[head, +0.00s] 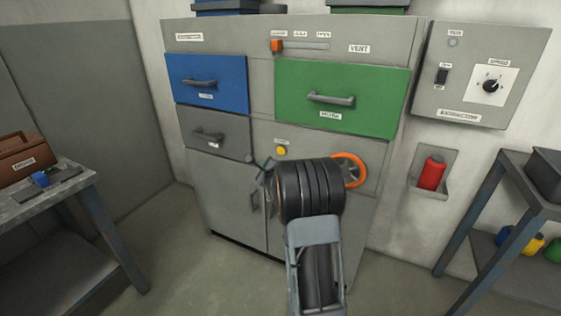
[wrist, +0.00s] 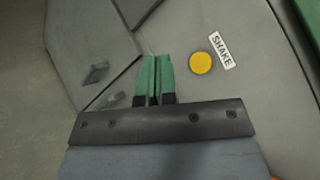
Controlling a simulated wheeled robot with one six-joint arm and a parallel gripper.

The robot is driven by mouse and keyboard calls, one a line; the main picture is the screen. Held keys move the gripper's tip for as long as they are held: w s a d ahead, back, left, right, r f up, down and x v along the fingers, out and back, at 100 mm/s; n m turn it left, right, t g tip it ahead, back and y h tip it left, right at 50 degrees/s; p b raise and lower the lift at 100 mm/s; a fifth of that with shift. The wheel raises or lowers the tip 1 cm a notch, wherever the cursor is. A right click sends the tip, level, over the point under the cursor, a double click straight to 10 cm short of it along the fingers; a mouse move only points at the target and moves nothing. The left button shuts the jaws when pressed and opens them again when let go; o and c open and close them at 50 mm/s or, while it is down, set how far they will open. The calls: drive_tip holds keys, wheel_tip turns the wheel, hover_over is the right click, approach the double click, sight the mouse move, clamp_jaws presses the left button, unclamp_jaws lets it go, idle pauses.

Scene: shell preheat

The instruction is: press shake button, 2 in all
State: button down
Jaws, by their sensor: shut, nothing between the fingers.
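The shake button is a round yellow button (head: 281,151) on the front of the grey cabinet (head: 225,190), below the green drawer. In the wrist view the button (wrist: 200,63) sits right of my fingertips, next to a white label reading SHAKE (wrist: 221,50). My gripper (wrist: 156,58) is shut and empty, its two green fingers side by side. The fingertips appear apart from the button, though the exact gap cannot be told. In the head view my gripper (head: 264,166) is in front of the cabinet, low and left of the button, partly hidden by my arm.
A blue drawer (head: 206,82), green drawer (head: 342,97) and grey drawer (head: 214,131) have protruding handles. An orange handwheel (head: 351,170) is partly behind my arm. An extraction panel (head: 480,72) hangs right. Tables stand left (head: 70,195) and right (head: 525,185); floor between is clear.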

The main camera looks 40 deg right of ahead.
sight(278, 153)
drive_tip(key=shift+w+d+f+m, duration=0.1)
drive_tip(key=shift+d+f+m, duration=0.25)
drive_tip(key=shift+d+m, duration=0.05)
drive_tip(key=shift+w+d+p, duration=0.5)
drive_tip(key=shift+w+d, duration=0.2)
drive_tip(key=shift+d, duration=0.6)
drive_tip(key=shift+w+d+p, duration=0.45)
drive_tip(key=shift+w+d, duration=0.25)
drive_tip(key=shift+d, duration=0.55)
drive_tip(key=shift+w+d+p, duration=0.5)
drive_tip(key=shift+w+d, duration=0.2)
drive_tip(key=shift+d, duration=0.6)
drive_tip(key=shift+w+d, duration=0.1)
drive_tip(key=shift+w+d+p, duration=0.15)
drive_tip(key=shift+d+p, duration=0.1)
drive_tip(key=shift+p, duration=0.25)
